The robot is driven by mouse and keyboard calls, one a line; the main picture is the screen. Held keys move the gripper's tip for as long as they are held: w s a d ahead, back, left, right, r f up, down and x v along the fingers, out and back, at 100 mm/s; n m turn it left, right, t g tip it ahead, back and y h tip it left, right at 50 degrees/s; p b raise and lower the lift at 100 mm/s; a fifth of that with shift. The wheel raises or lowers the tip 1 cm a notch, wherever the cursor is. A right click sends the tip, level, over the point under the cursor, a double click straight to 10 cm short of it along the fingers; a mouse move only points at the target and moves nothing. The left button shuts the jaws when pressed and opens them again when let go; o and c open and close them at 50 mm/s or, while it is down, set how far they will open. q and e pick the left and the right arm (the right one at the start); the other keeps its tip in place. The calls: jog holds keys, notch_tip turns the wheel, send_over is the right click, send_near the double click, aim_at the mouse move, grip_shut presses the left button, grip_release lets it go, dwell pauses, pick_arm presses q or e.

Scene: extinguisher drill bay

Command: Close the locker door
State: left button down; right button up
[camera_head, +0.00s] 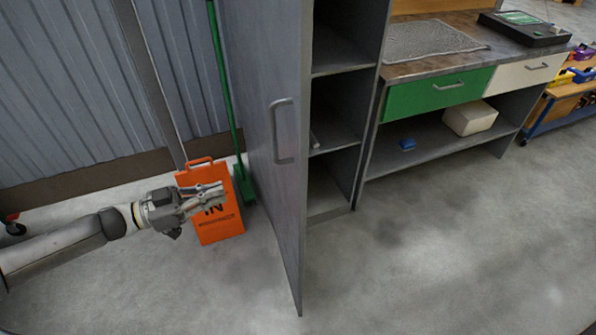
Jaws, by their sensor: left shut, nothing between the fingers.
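The locker door (257,101) is a tall grey panel standing wide open, seen at a steep angle, with its free edge toward me. A grey bar handle (283,132) is on its left face. The grey locker (337,60) is to the right of the door and shows open shelves. My left gripper (222,191) is shut and empty, to the left of the door and apart from it. It shows in front of an orange sign. My right gripper is not in view.
The orange folding sign (221,227) and a green broom (228,90) stand left of the door by the corrugated wall (60,90). A workbench (405,71) with a green drawer (436,92) stands right of the locker. The floor in front is clear.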

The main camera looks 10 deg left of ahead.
pick_arm(q)
notch_tip(320, 180, up, 2)
jog(key=d+m+g+h, duration=0.1)
jog(key=d+g, duration=0.1)
jog(key=p, duration=0.3)
send_near(292, 177)
jog(key=x, duration=0.6)
jog(key=shift+w+d+f, duration=0.1)
jog(key=shift+w+d, duration=0.25)
jog(key=shift+d, duration=0.2)
